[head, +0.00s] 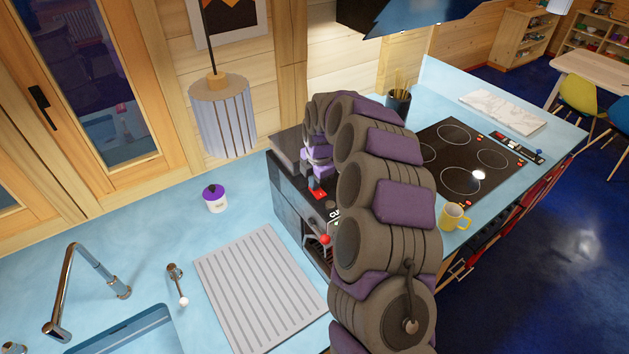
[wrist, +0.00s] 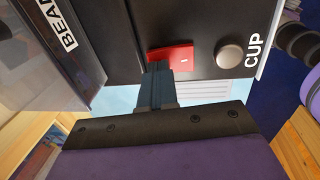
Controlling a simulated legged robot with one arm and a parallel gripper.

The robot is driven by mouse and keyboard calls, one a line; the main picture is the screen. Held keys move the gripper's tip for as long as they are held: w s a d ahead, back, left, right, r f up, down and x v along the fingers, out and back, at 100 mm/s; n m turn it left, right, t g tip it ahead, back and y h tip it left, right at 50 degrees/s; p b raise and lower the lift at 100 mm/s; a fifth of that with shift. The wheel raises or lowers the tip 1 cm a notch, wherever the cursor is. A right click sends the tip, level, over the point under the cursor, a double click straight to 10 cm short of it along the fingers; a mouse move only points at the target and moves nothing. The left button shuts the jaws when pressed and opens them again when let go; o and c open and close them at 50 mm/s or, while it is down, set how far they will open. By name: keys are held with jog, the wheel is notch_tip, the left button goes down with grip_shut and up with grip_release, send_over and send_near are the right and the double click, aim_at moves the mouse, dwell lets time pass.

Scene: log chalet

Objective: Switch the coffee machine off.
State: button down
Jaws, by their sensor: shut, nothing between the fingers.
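The black coffee machine (head: 288,193) stands on the blue counter, partly hidden behind my arm. Its red switch (head: 318,194) is on the front panel, and in the wrist view the red switch (wrist: 178,57) sits left of a round grey knob (wrist: 229,55) and the word CUP. The switch has a small white mark on its right half. My gripper (wrist: 157,67) is shut and empty. Its fingertips overlap the left end of the switch in the wrist view; whether they touch or press it I cannot tell.
A ribbed drying mat (head: 256,287) and a purple-lidded jar (head: 214,198) lie left of the machine. A striped lamp (head: 222,115) hangs above. A yellow mug (head: 455,217) and the hob (head: 463,160) are to the right. A metal tap (head: 75,290) stands at the left.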

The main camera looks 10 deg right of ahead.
aim_at(321, 196)
jog(key=shift+f, duration=0.25)
jog(key=shift+s+d+f, duration=0.1)
jog(key=shift+s, duration=0.2)
jog(key=shift+s+d+b, duration=0.2)
jog(key=shift+s+b, duration=0.1)
jog(key=shift+s, duration=0.3)
jog(key=shift+w+d, duration=0.1)
jog(key=shift+w+r, duration=0.15)
jog(key=shift+r, duration=0.55)
notch_tip(321, 196, up, 16)
jog(key=s+b, duration=0.1)
jog(key=b, duration=0.1)
jog(key=shift+s+d+r, duration=0.15)
jog(key=shift+s, duration=0.15)
